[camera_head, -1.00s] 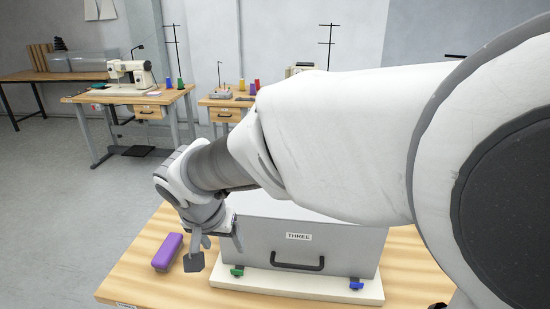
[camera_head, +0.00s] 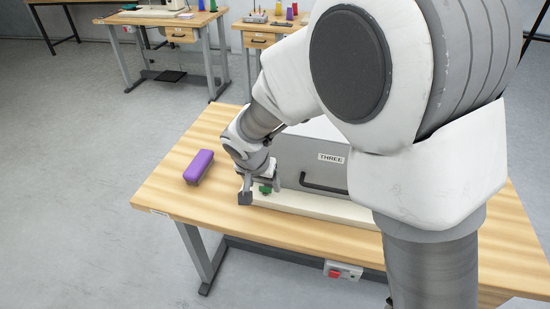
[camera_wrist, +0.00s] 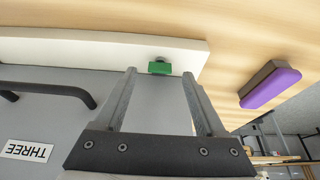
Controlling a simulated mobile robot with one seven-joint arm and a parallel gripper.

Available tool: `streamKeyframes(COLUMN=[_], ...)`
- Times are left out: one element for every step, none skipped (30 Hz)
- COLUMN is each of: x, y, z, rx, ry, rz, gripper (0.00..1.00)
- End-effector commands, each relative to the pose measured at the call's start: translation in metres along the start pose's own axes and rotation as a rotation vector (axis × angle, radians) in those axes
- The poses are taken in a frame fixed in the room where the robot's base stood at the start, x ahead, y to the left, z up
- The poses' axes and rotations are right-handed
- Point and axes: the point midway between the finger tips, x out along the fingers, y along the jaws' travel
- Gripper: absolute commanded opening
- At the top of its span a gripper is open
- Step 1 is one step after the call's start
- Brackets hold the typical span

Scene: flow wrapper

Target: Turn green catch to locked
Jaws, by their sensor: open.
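The green catch (camera_head: 265,189) is on the pale base plate (camera_head: 310,205) at the lower front left corner of the grey machine box (camera_head: 300,160) labelled THREE. In the wrist view the catch (camera_wrist: 160,67) shows as a small green block on a dark pivot, near the plate's end. My gripper (camera_head: 258,191) is at the catch. Its two fingers are apart, and in the wrist view the catch appears between and just past the fingertips (camera_wrist: 160,74). I cannot tell whether a finger touches it. Part of the catch is hidden by a finger in the head view.
The box has a black handle (camera_head: 322,185). A red-buttoned switch box (camera_head: 343,271) hangs under the table's front edge. My arm hides the box's right side.

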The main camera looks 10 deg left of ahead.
Motion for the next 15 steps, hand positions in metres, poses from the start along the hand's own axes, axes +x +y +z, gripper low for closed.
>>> streamKeyframes(x=[0.009, 0.012, 0.015, 0.018, 0.019, 0.021, 0.022, 0.022, 0.023, 0.023, 0.023, 0.023, 0.023, 0.023, 0.023], y=[0.000, 0.000, 0.000, 0.000, 0.000, 0.000, 0.000, 0.000, 0.000, 0.000, 0.000, 0.000, 0.000, 0.000, 0.000], z=[0.000, 0.000, 0.000, 0.000, 0.000, -0.001, -0.001, -0.001, -0.001, -0.001, -0.001, -0.001, -0.001, -0.001, -0.001], rx=[0.001, 0.001, 0.002, 0.002, 0.002, 0.002, 0.002, 0.002, 0.002, 0.002, 0.002, 0.002, 0.002, 0.002, 0.002], ry=[-0.001, 0.000, 0.000, 0.000, 0.000, 0.001, 0.001, 0.001, 0.001, 0.001, 0.001, 0.001, 0.001, 0.001, 0.001], rz=[0.001, 0.001, 0.000, 0.000, 0.000, 0.000, 0.000, 0.000, 0.000, 0.000, -0.001, -0.001, -0.001, -0.001, -0.001], gripper=[0.72, 0.72, 0.72, 0.72, 0.72, 0.72, 0.72, 0.72, 0.72, 0.72, 0.72, 0.72, 0.72, 0.72, 0.72])
